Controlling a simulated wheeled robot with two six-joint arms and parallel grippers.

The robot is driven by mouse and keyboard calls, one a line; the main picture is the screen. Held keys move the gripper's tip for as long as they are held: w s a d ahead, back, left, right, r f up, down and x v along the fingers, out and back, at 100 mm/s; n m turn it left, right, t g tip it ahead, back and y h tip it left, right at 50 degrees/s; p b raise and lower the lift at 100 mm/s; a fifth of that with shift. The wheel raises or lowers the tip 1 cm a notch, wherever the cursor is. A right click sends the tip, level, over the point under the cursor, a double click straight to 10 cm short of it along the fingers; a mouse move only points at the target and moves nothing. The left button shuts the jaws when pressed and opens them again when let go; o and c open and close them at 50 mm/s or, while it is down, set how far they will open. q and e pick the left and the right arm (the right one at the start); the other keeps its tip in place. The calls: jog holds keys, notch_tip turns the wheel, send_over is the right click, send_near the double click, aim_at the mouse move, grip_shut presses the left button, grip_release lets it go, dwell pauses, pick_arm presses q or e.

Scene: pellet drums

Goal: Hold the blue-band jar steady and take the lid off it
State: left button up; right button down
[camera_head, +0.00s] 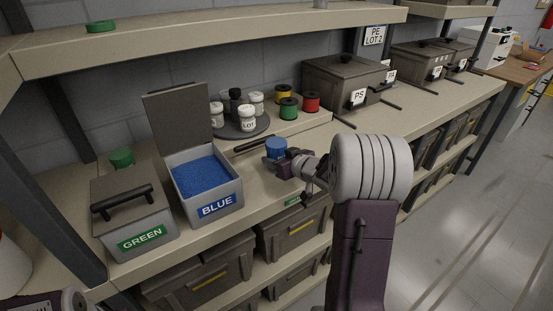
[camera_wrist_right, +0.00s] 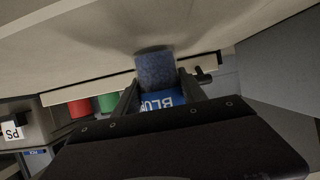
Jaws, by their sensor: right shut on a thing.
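The blue-band jar (camera_head: 276,144) is near the front edge of the bench, right of the open BLUE bin, with a blue top that looks like its lid. My right gripper (camera_head: 283,161) is shut on the jar from the front right. In the right wrist view, the two fingers close on either side of the jar's blue label (camera_wrist_right: 160,99), and a speckled dark blue part (camera_wrist_right: 155,68) shows beyond it. I cannot tell whether the jar touches the bench. Part of my left arm shows at the bottom left corner; its gripper is out of view.
The BLUE bin (camera_head: 239,198), full of blue pellets, has its lid raised. The closed GREEN bin (camera_head: 138,219) stands left of it. A dark tray (camera_head: 262,133) with shaker jars is behind. A dark handle (camera_head: 254,146) lies beside the jar. An upper shelf (camera_head: 210,38) overhangs the back.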

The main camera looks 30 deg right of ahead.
jog(key=c, duration=0.7)
grip_release()
jog(key=shift+f, duration=0.1)
jog(key=shift+o, duration=0.2)
jog(key=shift+s+r, duration=0.1)
jog(key=shift+r, duration=0.25)
jog(key=p+v, duration=0.3)
jog(key=v, duration=0.7)
jog(key=shift+s+d+r, duration=0.1)
jog(key=shift+s+r, duration=0.25)
jog(key=shift+s, duration=0.4)
